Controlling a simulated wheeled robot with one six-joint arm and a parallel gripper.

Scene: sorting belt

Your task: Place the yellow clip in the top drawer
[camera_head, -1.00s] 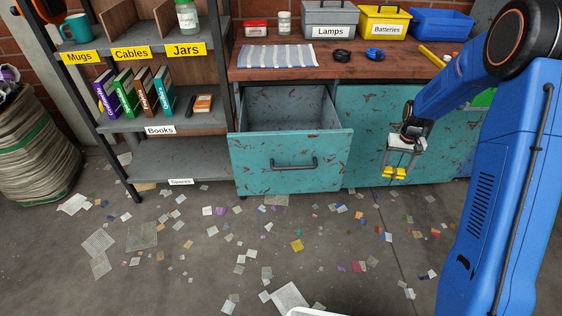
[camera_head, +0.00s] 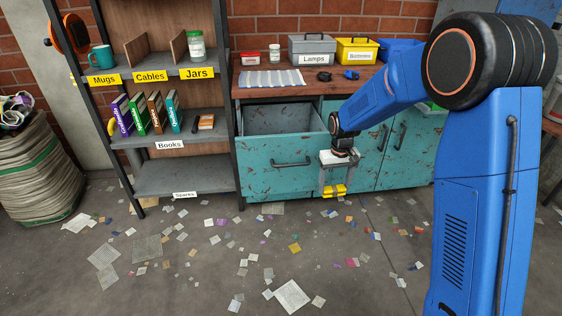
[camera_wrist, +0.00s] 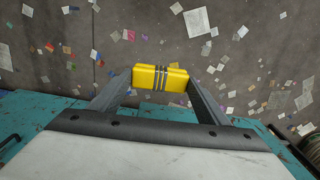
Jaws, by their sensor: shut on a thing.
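The yellow clip (camera_head: 334,190) is held between the fingertips of my gripper (camera_head: 334,186). In the wrist view the clip (camera_wrist: 160,78) is a small yellow block with dark bands round its middle, with a finger at each end. The teal top drawer (camera_head: 279,164) is pulled open under the workbench, and the visible part of its inside looks empty. My gripper hangs in front of the cabinet, at the right end of the drawer front in the head view. The clip appears lower than the drawer's rim in that view.
The wooden bench top (camera_head: 300,90) carries a grey Lamps box (camera_head: 312,48), a yellow Batteries box (camera_head: 357,50) and a striped cloth (camera_head: 272,79). A labelled shelf (camera_head: 160,140) stands left of the drawer. Paper scraps litter the floor. A filled sack (camera_head: 38,170) stands far left.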

